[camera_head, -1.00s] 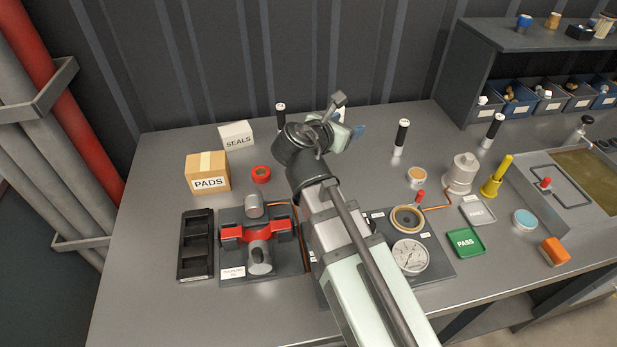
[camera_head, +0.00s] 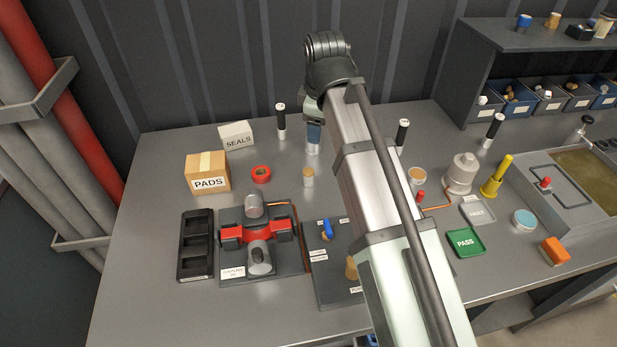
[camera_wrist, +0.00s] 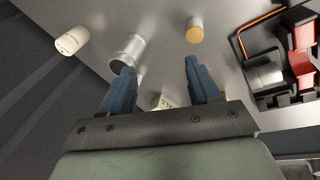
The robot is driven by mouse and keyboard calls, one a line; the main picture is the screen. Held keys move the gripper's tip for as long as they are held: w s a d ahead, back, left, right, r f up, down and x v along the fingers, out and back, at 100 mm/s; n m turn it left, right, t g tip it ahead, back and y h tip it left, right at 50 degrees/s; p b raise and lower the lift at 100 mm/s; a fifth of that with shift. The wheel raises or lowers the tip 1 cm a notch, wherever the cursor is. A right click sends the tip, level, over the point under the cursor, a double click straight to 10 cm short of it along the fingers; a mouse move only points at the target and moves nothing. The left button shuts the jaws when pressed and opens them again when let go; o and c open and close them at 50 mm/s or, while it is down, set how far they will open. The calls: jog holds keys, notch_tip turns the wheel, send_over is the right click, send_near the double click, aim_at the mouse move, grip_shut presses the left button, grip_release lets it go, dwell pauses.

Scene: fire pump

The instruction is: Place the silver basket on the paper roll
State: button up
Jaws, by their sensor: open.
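The silver basket (camera_wrist: 128,50) appears as a shiny upright cylinder on the bench in the wrist view, just beyond the left fingertip. In the head view its lower part (camera_head: 313,149) shows under my gripper (camera_head: 314,131). My gripper (camera_wrist: 158,67) is open and empty, with blue fingers. The basket is not between them. I cannot tell for sure which thing is the paper roll. A white cylinder with small print (camera_wrist: 72,40) stands left of the basket in the wrist view. A tan-topped pale cylinder (camera_wrist: 195,31) stands to its right, also in the head view (camera_head: 308,177).
A red coupling stand (camera_head: 262,238) is nearer the front. My arm hides part of the bench. The wall is close behind.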

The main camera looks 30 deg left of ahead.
aim_at(309, 171)
jog(key=s+f+m, duration=0.1)
jog(key=f+m, duration=0.1)
jog(key=f, duration=0.1)
jog(key=s+f+m+g, duration=0.1)
jog(key=f, duration=0.2)
jog(key=s+f+m+g, duration=0.1)
jog(key=f+m, duration=0.1)
jog(key=f, duration=0.1)
jog(key=shift+m, duration=0.3)
jog(key=shift+s+a+f, duration=0.1)
jog(key=shift+f, duration=1.25)
jog(key=shift+s+a+f, duration=0.1)
jog(key=shift+f, duration=1.2)
jog(key=shift+c, duration=0.2)
grip_shut()
